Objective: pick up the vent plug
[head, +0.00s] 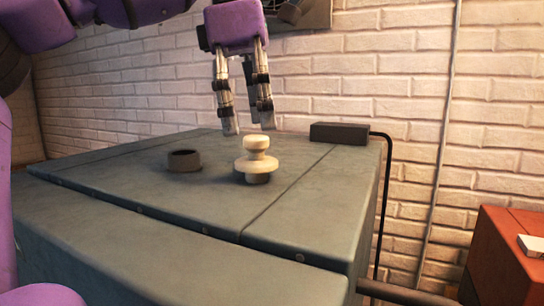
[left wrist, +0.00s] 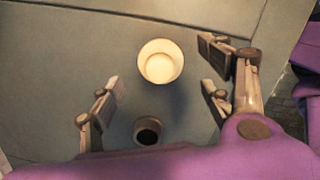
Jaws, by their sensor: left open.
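The vent plug appears to be the cream, knob-shaped piece (head: 257,162) with a wide flange, upright on the grey box top (head: 130,205). In the left wrist view the plug (left wrist: 160,63) is a bright round shape between the spread fingers. My left gripper (head: 250,127) points down just above and slightly behind or left of the plug, open and empty. Its fingers (left wrist: 166,82) also show in the left wrist view, apart from the plug. My right gripper is in neither view.
A dark hollow ring (head: 184,161) stands left of the plug and also shows in the left wrist view (left wrist: 147,131). A dark block (head: 339,132) with a black cable sits at the back right edge. A white brick wall (head: 410,70) stands behind. An orange box (head: 500,255) is at right.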

